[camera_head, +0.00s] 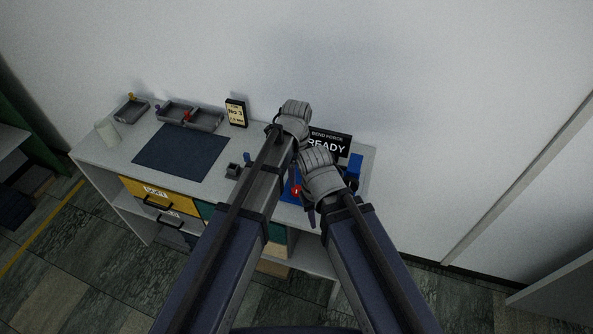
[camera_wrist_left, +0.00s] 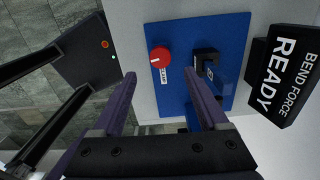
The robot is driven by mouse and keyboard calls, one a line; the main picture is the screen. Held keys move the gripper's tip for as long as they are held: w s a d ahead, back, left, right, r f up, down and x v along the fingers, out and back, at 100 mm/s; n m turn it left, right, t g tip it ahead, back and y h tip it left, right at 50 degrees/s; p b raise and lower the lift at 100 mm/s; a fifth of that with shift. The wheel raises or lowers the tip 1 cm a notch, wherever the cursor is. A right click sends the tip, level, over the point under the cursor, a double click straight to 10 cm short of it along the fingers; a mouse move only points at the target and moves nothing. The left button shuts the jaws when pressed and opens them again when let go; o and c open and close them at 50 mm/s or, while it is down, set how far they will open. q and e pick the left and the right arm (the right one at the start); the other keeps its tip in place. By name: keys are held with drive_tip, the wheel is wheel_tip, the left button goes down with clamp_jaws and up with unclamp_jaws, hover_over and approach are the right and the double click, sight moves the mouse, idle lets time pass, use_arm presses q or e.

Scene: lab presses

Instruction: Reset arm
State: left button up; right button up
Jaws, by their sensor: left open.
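My left gripper (camera_wrist_left: 160,75) is open and empty in the left wrist view, its two purple fingers apart over the blue board (camera_wrist_left: 178,82). The board carries a red clamp knob (camera_wrist_left: 158,58) and a black block (camera_wrist_left: 206,59) with a blue lever, both beyond the fingertips. In the head view my two arms come together over the right part of the bench and hide much of the board. A dark finger (camera_head: 311,217) shows near the red knob (camera_head: 296,190). I cannot make out my right gripper in either view.
A black "BEND FORCE READY" sign (camera_head: 330,143) stands behind the board, close to the grey wrists. The bench also bears a dark mat (camera_head: 181,152), grey trays (camera_head: 205,118) and a "No 3" sign (camera_head: 236,112). A wall rises behind. The mat is clear.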

idle(0.5)
use_arm(q)
drive_tip(key=s+a+n, duration=0.5)
drive_tip(key=a+n, duration=0.3)
drive_tip(key=n, duration=0.3)
drive_tip(key=s+a+n, duration=0.5)
drive_tip(key=a+n, duration=0.4)
drive_tip(key=n, duration=0.2)
drive_tip(key=s+d+m+y, duration=0.1)
drive_tip(key=s+d+m, duration=0.2)
drive_tip(key=s+d, duration=0.3)
drive_tip(key=d+b, duration=0.1)
drive_tip(key=d, duration=0.4)
drive_tip(key=shift+f+m, duration=0.35)
drive_tip(key=shift+m, duration=0.05)
drive_tip(key=shift+s+d, duration=0.1)
drive_tip(key=shift+s, duration=0.05)
